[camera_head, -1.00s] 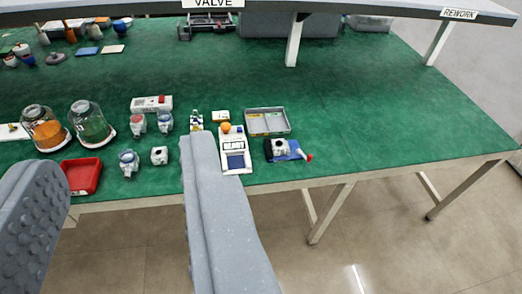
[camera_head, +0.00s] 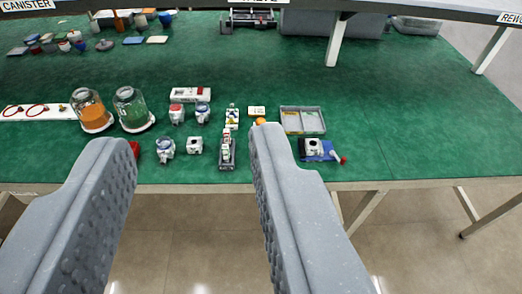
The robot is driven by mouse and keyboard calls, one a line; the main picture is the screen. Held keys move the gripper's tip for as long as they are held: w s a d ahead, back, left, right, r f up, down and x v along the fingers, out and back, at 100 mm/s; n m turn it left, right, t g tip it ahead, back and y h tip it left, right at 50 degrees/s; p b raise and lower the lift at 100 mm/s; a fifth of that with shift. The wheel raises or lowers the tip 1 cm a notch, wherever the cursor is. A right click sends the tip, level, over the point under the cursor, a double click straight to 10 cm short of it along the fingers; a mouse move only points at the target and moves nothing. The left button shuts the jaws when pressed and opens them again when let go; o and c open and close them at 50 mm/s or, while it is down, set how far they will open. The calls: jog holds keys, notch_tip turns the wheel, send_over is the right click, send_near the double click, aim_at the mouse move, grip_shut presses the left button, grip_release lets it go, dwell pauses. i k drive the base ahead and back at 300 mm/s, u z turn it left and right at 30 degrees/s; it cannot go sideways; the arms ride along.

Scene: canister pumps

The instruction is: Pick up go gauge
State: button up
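My gripper (camera_head: 190,145) is open and empty. Its two grey fingers reach up from the bottom of the view, in front of the green bench. I cannot tell for sure which object is the go gauge. A narrow grey rack (camera_head: 227,152) holding small pale pieces shows between the fingers, just left of the right fingertip. Behind it is a small white, blue and yellow item (camera_head: 232,113). A grey compartment tray (camera_head: 302,121) lies right of the right finger. The right finger hides most of an orange-topped item (camera_head: 260,122).
Two jars, orange (camera_head: 91,111) and green (camera_head: 132,109), stand at left. Small pump bodies (camera_head: 165,150) sit between the fingers. A blue mat (camera_head: 326,147) bears a white block and red-tipped tool. An overhead shelf (camera_head: 405,8) crosses the back. Open bench (camera_head: 420,110) lies right.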

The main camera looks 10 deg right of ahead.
aim_at(225, 148)
jog(key=z, duration=0.05)
jog(key=k, duration=0.65)
jog(key=u, duration=0.3)
jog(key=i, duration=1.9)
jog(key=z, duration=0.45)
